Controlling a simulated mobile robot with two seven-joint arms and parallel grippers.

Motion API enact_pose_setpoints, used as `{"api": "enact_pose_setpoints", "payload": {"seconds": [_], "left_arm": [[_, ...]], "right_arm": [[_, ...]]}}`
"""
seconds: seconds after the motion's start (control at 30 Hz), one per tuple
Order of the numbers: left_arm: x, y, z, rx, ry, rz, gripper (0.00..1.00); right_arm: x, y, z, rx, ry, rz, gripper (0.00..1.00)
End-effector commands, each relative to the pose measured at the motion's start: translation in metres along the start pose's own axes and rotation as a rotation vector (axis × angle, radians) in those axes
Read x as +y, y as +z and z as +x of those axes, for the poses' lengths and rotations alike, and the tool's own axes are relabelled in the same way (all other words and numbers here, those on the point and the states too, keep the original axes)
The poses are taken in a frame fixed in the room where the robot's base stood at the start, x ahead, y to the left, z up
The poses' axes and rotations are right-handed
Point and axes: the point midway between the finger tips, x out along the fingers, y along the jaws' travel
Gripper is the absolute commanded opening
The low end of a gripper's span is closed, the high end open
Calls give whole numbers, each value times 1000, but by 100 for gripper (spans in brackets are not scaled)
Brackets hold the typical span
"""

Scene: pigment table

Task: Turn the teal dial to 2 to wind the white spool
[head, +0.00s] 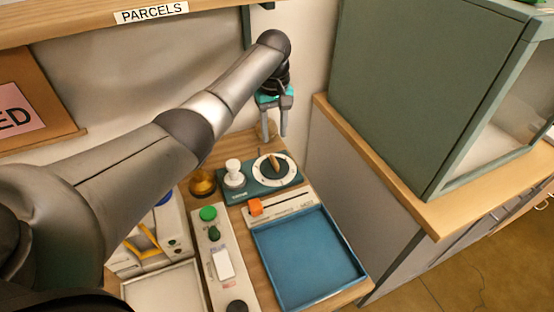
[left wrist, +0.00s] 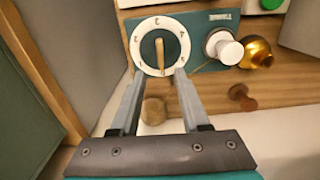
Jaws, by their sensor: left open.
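The teal dial unit (head: 260,178) is a flat teal plate on the wooden table. It carries a round white-rimmed dial (head: 288,155) with a wooden pointer knob (head: 273,163) across its teal centre. The white spool (head: 234,175) stands upright on the plate to the left of the dial. In the left wrist view the dial (left wrist: 141,48), its knob (left wrist: 160,52) and the spool (left wrist: 222,46) all show. My left gripper (head: 274,134) is open and empty, pointing down beyond and above the dial. Its fingertips (left wrist: 157,74) appear at the dial's near rim in the wrist view. My right gripper is not in view.
A green cabinet (head: 420,90) stands right. A round wooden peg (left wrist: 153,111) shows near my fingers.

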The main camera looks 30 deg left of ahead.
Motion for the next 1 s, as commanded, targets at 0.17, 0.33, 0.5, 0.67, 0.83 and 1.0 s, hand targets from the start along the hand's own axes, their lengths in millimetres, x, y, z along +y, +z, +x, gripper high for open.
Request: {"api": "enact_pose_setpoints", "payload": {"seconds": [0.17, 0.33, 0.5, 0.67, 0.83, 1.0], "left_arm": [[-1, 1, 42, -3, -4, 1, 46], [0, 1, 73, -1, -2, 2, 46], [0, 1, 92, -1, -2, 2, 46], [0, 0, 97, 1, -1, 2, 46], [0, 0, 97, 1, -1, 2, 46], [0, 0, 97, 1, -1, 2, 34]], "right_arm": [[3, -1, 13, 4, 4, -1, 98], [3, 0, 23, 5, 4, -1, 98], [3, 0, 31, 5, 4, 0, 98], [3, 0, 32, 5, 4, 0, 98], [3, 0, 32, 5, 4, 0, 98], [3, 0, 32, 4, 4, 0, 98]]}}
